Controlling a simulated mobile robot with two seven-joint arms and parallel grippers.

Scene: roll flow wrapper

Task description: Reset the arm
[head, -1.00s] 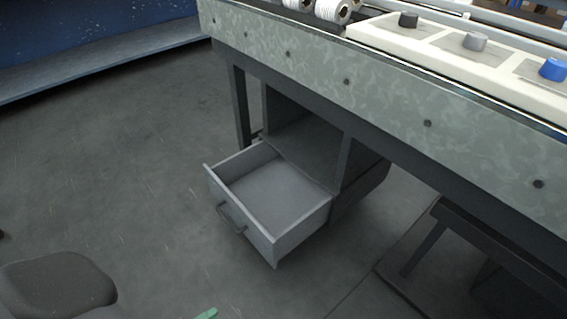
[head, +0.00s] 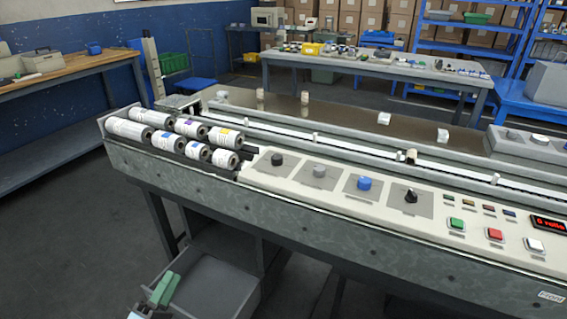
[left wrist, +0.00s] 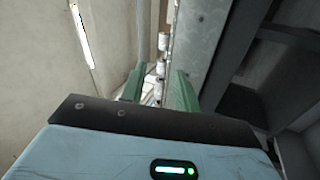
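My left gripper (head: 163,289), with green fingers, shows at the bottom left of the head view, in front of the open grey drawer (head: 212,286) under the machine. In the left wrist view its two green fingers (left wrist: 157,88) stand apart with nothing held between them. Some white rolls show far beyond the fingertips. My right gripper is in neither view.
The machine's long grey front rail (head: 270,217) runs across the head view. Several wrapped rolls (head: 133,131) lie at its left end, beside knobs, buttons and a red display (head: 549,223). Dark floor (head: 70,240) lies free at left.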

